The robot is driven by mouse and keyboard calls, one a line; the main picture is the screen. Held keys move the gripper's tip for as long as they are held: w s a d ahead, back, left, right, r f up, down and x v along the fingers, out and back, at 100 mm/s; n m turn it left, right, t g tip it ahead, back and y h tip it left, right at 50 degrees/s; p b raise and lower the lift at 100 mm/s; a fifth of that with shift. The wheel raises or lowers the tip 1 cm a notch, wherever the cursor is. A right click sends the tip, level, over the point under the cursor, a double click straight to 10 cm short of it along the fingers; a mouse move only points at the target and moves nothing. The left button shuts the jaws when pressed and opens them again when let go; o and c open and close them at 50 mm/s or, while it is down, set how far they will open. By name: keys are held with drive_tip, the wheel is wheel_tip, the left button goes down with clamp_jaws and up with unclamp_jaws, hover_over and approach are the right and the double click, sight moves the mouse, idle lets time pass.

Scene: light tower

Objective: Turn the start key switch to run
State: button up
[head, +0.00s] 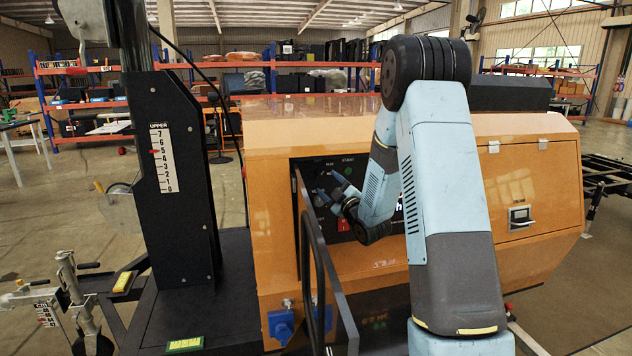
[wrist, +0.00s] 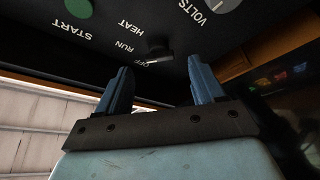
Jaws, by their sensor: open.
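The start key switch (wrist: 158,53) is a small dark key on the black control panel (wrist: 235,30), beside the labels OFF, RUN and HEAT. Its grip appears to lie by the OFF label; the exact angle is hard to tell in the dark. My gripper (wrist: 161,66) is open, with its blue fingers apart to the left and right of the key in the wrist view. I see no contact, and the depth gap is unclear. In the head view my gripper (head: 328,198) is in front of the panel, and the key cannot be made out.
A green START button (wrist: 76,23) and a VOLTS knob (wrist: 208,4) sit near the key. The open panel door (head: 333,290) stands close to my gripper on the orange generator housing (head: 275,215). A black mast (head: 170,190) rises at left.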

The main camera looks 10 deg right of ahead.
sight(321, 176)
drive_tip(key=shift+x, duration=1.95)
